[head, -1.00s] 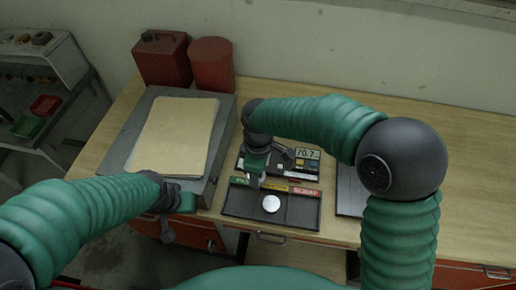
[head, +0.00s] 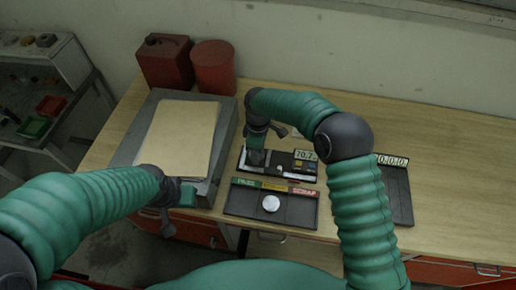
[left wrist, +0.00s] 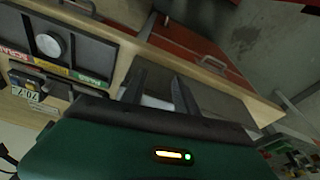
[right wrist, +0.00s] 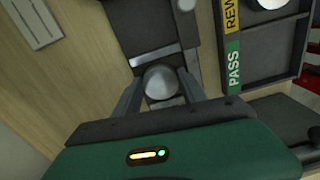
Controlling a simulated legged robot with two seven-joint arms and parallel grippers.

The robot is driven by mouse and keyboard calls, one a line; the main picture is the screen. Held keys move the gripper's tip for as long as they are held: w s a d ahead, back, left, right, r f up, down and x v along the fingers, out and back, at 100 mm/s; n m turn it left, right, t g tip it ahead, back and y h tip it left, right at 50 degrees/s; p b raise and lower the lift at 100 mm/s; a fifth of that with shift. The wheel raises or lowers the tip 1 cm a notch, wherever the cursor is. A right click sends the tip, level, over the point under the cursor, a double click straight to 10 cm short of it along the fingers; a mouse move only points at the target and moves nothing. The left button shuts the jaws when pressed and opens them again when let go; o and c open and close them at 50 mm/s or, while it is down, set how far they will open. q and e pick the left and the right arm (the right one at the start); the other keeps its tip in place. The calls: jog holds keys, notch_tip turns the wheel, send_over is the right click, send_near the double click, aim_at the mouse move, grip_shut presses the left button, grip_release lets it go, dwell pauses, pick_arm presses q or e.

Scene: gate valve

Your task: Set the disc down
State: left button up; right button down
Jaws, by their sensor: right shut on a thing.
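My right gripper (head: 256,158) is at the left end of the black gauge device (head: 290,178) with the 70.7 display. In the right wrist view its fingers (right wrist: 160,88) are shut on a round silver disc (right wrist: 160,80), over the device's dark bed. I cannot tell whether the disc touches the bed. Another silver disc (head: 271,203) lies in the middle compartment of the black tray (head: 300,212), labelled PASS, a yellow label and SCRAP. My left gripper (head: 175,211) is by the bench's front edge; its fingers (left wrist: 160,88) are apart and empty in the left wrist view.
A grey block with a tan folder (head: 172,138) lies left of the device. A black device (head: 397,195) with a zero display stands right of my right forearm. A red can (head: 164,62) and red drum (head: 213,67) stand at the back. The bench's right side is clear.

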jog(key=shift+f, duration=0.1)
jog(key=c, duration=0.7)
grip_release()
jog(key=shift+o, duration=0.2)
jog(key=shift+f, duration=0.1)
notch_tip(320, 180, up, 12)
jog(key=b, duration=0.2)
jog(key=s+d+f+m+t, duration=0.1)
jog(key=s+d+f+m, duration=0.1)
jog(key=s+d+m, duration=0.5)
jog(key=s+d+f+m+t, duration=0.1)
jog(key=s+d+f+m, duration=0.2)
jog(key=s+d+m, duration=0.4)
jog(key=s+d, duration=0.5)
jog(key=s, duration=0.2)
jog(key=shift+s+d+m+t, duration=0.15)
jog(key=shift+s+m+t, duration=0.15)
jog(key=shift+s, duration=0.1)
